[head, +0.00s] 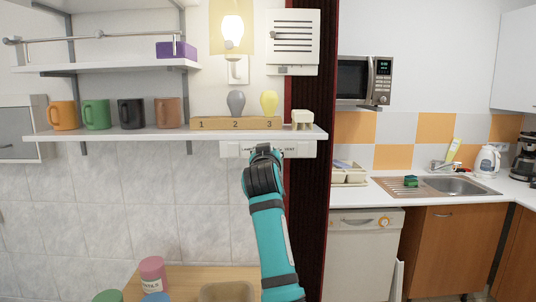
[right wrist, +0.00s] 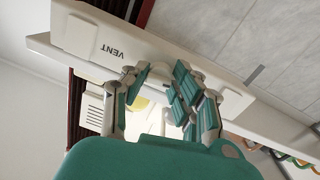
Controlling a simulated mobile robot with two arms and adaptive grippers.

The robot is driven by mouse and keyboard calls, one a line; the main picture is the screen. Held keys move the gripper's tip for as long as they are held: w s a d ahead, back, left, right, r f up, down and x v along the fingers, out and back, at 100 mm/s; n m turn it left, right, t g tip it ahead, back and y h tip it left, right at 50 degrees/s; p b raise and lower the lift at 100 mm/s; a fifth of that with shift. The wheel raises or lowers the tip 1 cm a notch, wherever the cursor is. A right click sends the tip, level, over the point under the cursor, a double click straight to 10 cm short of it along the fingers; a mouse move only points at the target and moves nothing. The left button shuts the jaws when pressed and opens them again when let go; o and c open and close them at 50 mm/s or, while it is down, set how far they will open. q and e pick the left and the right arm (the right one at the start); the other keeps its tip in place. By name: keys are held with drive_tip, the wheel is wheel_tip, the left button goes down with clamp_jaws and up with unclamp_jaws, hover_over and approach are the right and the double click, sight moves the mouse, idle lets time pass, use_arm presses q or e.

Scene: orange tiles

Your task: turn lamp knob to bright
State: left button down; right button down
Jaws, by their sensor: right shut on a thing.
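The lamp (head: 232,28) on the wall has a yellow shade and a glowing white bulb. A white control panel (head: 303,150) is fixed under the shelf; its lettering is partly covered in the head view. My right gripper (head: 264,152) reaches up to the panel. In the right wrist view the panel (right wrist: 120,40) shows upside down with the word VENT beside a square white button or knob (right wrist: 80,36). There my right gripper (right wrist: 160,80) is shut on a pale knob (right wrist: 158,72), mostly hidden between the fingers. My left gripper is not in view.
The shelf (head: 110,133) above the panel holds several mugs (head: 97,113) and a numbered wooden stand (head: 240,123) with grey and yellow bulbs. A dark red post (head: 310,220) stands right of my arm. A wooden table (head: 190,275) with jars is below.

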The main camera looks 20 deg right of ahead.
drive_tip(key=c, duration=1.4)
unclamp_jaws()
drive_tip(key=shift+f, duration=0.3)
drive_tip(key=o, duration=0.3)
drive_tip(key=shift+r, duration=0.2)
drive_tip(key=shift+o, duration=0.2)
drive_tip(key=shift+s, duration=0.1)
drive_tip(key=v, duration=0.7)
drive_tip(key=shift+s+a, duration=0.1)
